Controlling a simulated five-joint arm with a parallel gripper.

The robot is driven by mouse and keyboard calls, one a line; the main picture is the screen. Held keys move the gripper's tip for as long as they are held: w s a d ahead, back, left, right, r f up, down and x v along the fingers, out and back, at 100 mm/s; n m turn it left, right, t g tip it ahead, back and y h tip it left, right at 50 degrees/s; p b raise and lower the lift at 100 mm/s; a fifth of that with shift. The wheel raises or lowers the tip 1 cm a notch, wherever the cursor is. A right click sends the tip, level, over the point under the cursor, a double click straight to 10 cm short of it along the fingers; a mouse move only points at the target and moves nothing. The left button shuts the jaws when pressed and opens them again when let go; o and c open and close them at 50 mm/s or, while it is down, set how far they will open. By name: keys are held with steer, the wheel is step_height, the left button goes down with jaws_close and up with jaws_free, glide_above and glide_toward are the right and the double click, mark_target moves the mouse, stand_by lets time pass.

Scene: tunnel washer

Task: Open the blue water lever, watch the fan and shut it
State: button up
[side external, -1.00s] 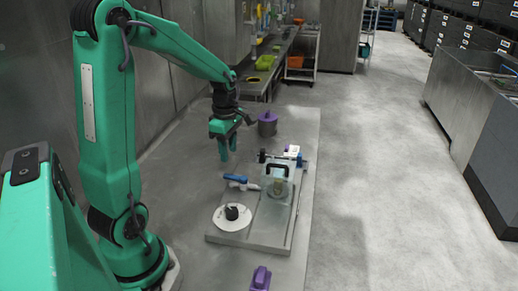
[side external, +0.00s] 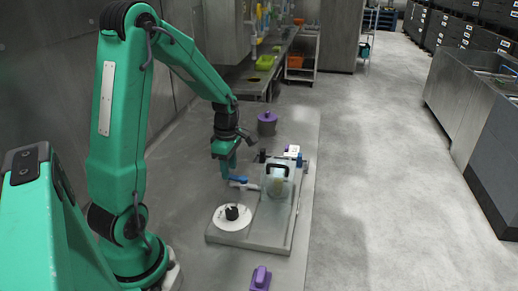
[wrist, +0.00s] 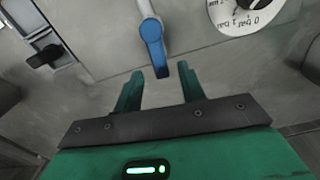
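The blue water lever (side external: 239,179) sits on a white fitting at the left of the grey panel; in the wrist view its blue handle (wrist: 153,45) points down toward my gripper. My gripper (wrist: 160,72) is open, and the handle's tip shows between its two green fingertips, apart from both. In the side view my gripper (side external: 224,172) hangs by the lever's left end. A clear-fronted housing with a black handle (side external: 278,181) stands right of the lever; I cannot make out a fan inside it.
A round white dial with a black knob (side external: 232,216) sits at the panel's front left, and shows at the wrist view's upper right (wrist: 240,16). A purple-lidded pot (side external: 267,123) stands behind and a purple object (side external: 260,278) in front. Bench left of the panel is clear.

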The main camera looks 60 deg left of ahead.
steer(key=shift+f, duration=0.8)
jaws_close()
